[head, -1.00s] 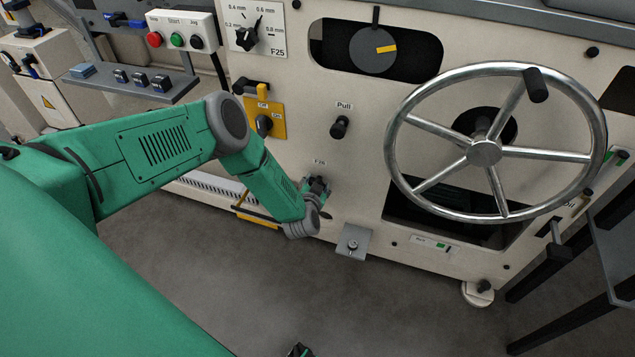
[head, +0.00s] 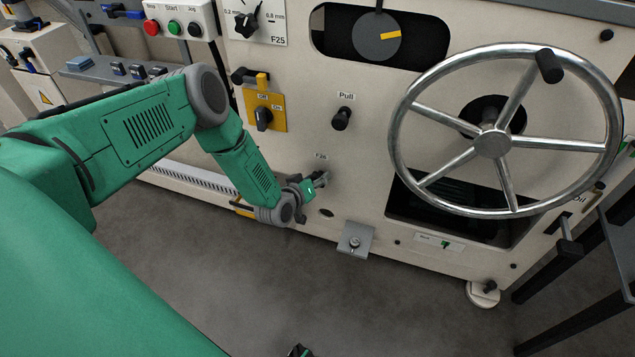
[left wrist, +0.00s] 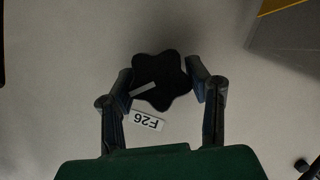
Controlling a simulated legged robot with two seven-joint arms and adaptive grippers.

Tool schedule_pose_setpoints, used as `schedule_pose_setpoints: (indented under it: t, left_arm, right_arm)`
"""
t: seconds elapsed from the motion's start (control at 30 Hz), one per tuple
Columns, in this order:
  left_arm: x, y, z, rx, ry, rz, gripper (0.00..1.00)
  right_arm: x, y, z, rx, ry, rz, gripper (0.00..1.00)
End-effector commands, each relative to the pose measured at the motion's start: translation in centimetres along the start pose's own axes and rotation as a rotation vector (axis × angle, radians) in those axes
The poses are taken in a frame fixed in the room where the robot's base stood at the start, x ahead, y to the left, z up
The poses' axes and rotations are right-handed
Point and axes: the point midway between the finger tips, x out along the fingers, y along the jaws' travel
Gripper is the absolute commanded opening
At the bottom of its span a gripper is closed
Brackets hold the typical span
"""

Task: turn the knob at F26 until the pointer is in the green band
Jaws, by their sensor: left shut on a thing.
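The black lobed knob (left wrist: 160,82) is in the middle of the left wrist view, with its F26 label (left wrist: 146,120) just below it and a pale line on its face. My left gripper (left wrist: 161,79) is shut on the knob, one finger on each side. In the head view my left gripper (head: 314,184) is at the low part of the cream machine panel, under the small F26 label, and largely hides the knob. A small white gauge plate (head: 428,240) with a green mark sits to the lower right; its pointer is too small to read. My right gripper is not clearly seen.
A large metal handwheel (head: 491,144) stands out from the panel on the right. A black Pull knob (head: 341,118) and a yellow-plated switch (head: 264,118) are above my gripper. A grey bracket (head: 356,239) juts out low. The floor in front is clear.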

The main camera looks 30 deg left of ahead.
Motion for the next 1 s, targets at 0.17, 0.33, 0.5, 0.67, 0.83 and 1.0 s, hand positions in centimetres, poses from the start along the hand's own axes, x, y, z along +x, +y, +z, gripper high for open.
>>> schedule_pose_setpoints:
  t: [0.17, 0.33, 0.5, 0.67, 0.83, 1.0]
  left_arm:
    - [-0.10, -0.44, 0.29, -0.071, -0.004, 0.023, 0.15]
    - [-0.13, -0.41, 0.27, -0.107, -0.005, 0.038, 0.15]
    - [-0.16, -0.41, 0.25, -0.120, -0.005, 0.043, 0.15]
    - [-0.17, -0.43, 0.24, -0.121, -0.005, 0.043, 0.15]
    - [-0.18, -0.46, 0.24, -0.120, -0.005, 0.042, 0.15]
    - [-0.14, -0.36, 0.17, -0.120, -0.003, 0.044, 0.66]
  right_arm:
    - [0.80, -0.01, 0.04, 0.000, 0.000, 0.000, 0.40]
    - [1.05, -0.01, 0.05, 0.000, 0.000, 0.000, 0.40]
    - [1.11, -0.01, 0.05, 0.000, 0.000, 0.000, 0.40]
    - [1.09, -0.01, 0.05, 0.000, 0.000, 0.000, 0.40]
    - [1.09, -0.01, 0.05, 0.000, 0.000, 0.000, 0.40]
    - [1.09, -0.01, 0.05, 0.000, 0.000, 0.000, 0.40]
